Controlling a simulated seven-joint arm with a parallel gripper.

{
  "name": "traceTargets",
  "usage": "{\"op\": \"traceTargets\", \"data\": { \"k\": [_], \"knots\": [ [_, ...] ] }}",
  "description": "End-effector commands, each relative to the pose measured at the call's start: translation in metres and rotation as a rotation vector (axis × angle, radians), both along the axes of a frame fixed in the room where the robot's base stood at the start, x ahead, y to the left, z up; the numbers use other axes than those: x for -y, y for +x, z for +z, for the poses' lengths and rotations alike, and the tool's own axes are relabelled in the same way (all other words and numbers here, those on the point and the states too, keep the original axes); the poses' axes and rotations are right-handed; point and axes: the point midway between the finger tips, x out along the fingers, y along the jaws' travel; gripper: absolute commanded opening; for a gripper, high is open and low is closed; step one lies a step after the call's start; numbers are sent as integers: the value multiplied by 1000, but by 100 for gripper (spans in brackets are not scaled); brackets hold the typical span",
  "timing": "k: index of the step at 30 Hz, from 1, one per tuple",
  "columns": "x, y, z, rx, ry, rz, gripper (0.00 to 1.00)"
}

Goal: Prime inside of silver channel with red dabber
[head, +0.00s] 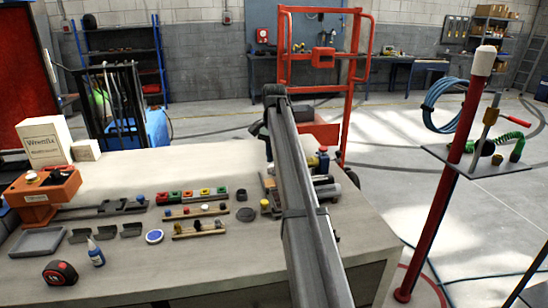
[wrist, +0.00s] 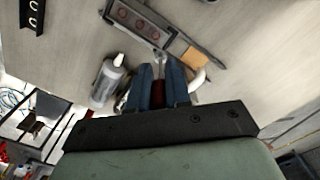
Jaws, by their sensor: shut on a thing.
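My gripper (wrist: 160,76) shows in the wrist view, its two blue fingers shut on a dark red piece (wrist: 159,92), which fits the red dabber. Most of that piece is hidden between the fingers, and a thin silver tip shows ahead of it. A grey channel-like strip (wrist: 172,43) lies on the table just beyond the fingertips, with dull red rounds at its far part. I cannot tell for certain that it is the silver channel, or whether the held piece touches it. In the head view my arm hides the gripper and the held piece.
A pale bottle (wrist: 106,84) lies left of the fingers, and a tan block (wrist: 194,58) lies to their right. In the head view, a rack with coloured pieces (head: 190,196), several grey brackets (head: 106,232) and a tape measure (head: 60,272) occupy the table's left side. The table's near middle (head: 215,260) is clear.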

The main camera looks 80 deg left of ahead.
Motion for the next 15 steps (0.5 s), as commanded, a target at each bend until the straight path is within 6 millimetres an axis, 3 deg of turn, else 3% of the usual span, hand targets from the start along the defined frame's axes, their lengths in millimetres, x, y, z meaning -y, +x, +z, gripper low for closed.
{"op": "traceTargets", "data": {
  "k": [15],
  "knots": [
    [0,0,-22,0,0,0,0]
  ]
}}
